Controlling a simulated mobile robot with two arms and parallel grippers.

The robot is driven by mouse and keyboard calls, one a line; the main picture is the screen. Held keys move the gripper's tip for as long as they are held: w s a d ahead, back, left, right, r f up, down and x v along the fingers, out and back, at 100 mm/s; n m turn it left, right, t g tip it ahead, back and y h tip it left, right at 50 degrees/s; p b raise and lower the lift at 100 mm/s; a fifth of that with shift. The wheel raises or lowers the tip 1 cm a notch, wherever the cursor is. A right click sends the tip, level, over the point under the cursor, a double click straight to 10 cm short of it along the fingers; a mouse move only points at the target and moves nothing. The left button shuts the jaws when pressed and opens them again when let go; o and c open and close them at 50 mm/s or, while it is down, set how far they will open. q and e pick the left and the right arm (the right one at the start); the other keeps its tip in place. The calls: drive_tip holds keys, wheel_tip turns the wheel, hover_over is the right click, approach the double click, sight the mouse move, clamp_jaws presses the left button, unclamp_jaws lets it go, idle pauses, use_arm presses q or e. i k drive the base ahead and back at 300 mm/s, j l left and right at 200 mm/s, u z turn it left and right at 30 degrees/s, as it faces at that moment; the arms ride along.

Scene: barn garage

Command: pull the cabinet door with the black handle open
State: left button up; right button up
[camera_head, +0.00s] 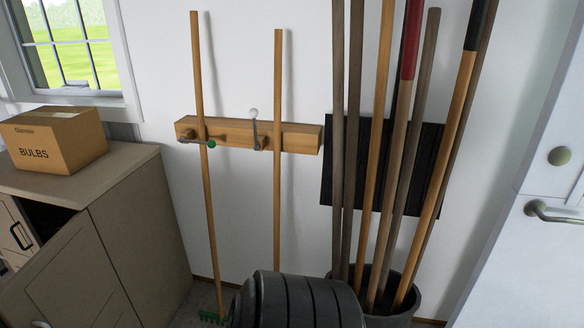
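The beige cabinet (146,220) stands at the left. A door panel with a black handle (20,236) shows on its front at the left edge of the head view, mostly cut off by the frame. A second, larger door panel (66,279) hangs from the front right corner and slants outward, with a small knob (41,324) at the bottom edge. A dark opening (42,215) shows between the two panels under the top. The inside is too dark to make out. Neither of my grippers is in view.
A cardboard box marked BULBS (55,140) sits on the cabinet top. Long-handled tools (209,200) hang on a wooden wall rack (305,138). More handles stand in a dark bin (400,315). A dark ribbed rounded object (300,302) fills the bottom middle. A white door (530,240) is right.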

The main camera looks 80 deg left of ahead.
sight(19, 241)
drive_tip(key=u, duration=4.55)
drive_tip(key=z, duration=0.35)
drive_tip(key=i+j+z, duration=0.15)
drive_tip(key=z, duration=0.2)
drive_tip(key=i+j+z, duration=0.2)
drive_tip(key=z, duration=0.15)
drive_tip(key=i+j+z, duration=0.15)
drive_tip(key=z, duration=0.15)
